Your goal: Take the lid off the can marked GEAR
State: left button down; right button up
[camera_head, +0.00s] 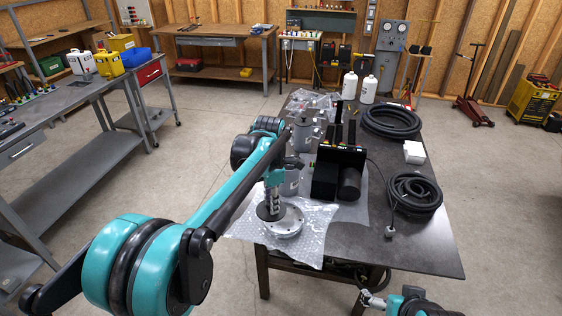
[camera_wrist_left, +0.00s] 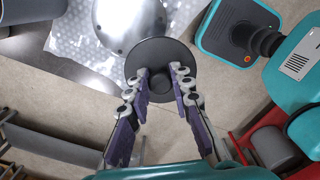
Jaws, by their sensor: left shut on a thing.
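My left gripper (camera_head: 274,190) reaches down over the near left of the dark table. It is shut on a dark round lid (camera_head: 266,212), which also shows as a flat dark disc at the fingertips in the left wrist view (camera_wrist_left: 162,62). A round silver metal piece (camera_head: 287,222) is beside the lid on the bubble wrap; it also shows at the top of the left wrist view (camera_wrist_left: 130,22). Grey metal cans (camera_head: 303,134) stand behind my arm, partly hidden. I cannot read a GEAR marking. Part of my right gripper (camera_head: 373,299) shows at the bottom edge; its jaws are unclear.
Bubble wrap (camera_head: 318,246) hangs over the table's near left corner. Black boxes (camera_head: 341,155), coiled hoses (camera_head: 415,192) and white bottles (camera_head: 349,86) stand around the cans. The table's near right (camera_head: 425,250) is bare. A grey workbench (camera_head: 60,120) is at the left.

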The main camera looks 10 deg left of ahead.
aim_at(290, 189)
jog(key=i, duration=1.35)
